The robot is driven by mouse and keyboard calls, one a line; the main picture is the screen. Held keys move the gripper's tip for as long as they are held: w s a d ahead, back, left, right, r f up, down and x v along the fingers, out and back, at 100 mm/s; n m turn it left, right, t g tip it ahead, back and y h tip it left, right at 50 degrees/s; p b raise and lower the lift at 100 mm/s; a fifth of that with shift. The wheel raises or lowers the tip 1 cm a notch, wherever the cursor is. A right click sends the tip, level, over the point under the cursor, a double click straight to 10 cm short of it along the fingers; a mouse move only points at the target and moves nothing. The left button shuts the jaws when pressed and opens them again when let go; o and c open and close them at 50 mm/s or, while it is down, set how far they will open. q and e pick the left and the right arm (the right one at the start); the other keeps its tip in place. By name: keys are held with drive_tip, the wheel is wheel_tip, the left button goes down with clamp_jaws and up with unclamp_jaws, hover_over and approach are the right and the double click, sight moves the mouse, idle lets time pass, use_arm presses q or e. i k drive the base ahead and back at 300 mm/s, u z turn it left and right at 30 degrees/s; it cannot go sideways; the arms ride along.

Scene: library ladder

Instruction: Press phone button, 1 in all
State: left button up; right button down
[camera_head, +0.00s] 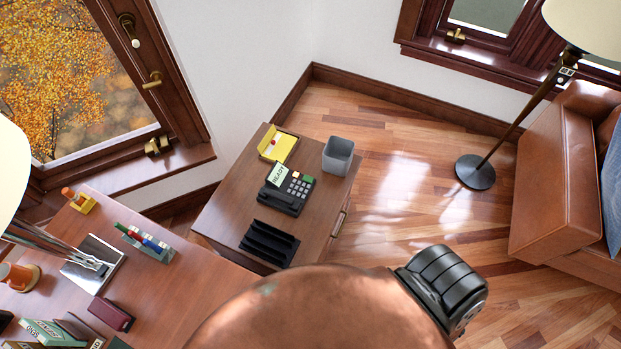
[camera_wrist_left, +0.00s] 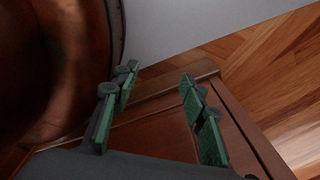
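A black desk phone (camera_head: 287,193) with a keypad (camera_head: 299,187) and a small raised screen reading READY (camera_head: 278,175) sits on a small wooden cabinet (camera_head: 222,208). The individual buttons are too small to make out clearly. My left gripper (camera_wrist_left: 160,108) shows only in the left wrist view. Its two green-padded fingers are apart, with nothing between them. Brown wooden furniture (camera_wrist_left: 150,130) and the floor lie beyond them. The phone is not visible in that view. My right gripper is in neither view.
On the cabinet, a yellow notepad tray (camera_head: 278,147), a grey bin (camera_head: 338,155) and a black slotted holder (camera_head: 269,243) surround the phone. A cluttered desk (camera_head: 160,290) stands at left. A floor lamp (camera_head: 475,172) and leather sofa (camera_head: 545,170) stand right, with open floor between.

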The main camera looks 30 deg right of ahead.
sight(308, 179)
drive_tip(key=u, duration=1.35)
drive_tip(key=k, duration=0.6)
drive_tip(key=z, duration=1.35)
drive_tip(key=i, duration=0.5)
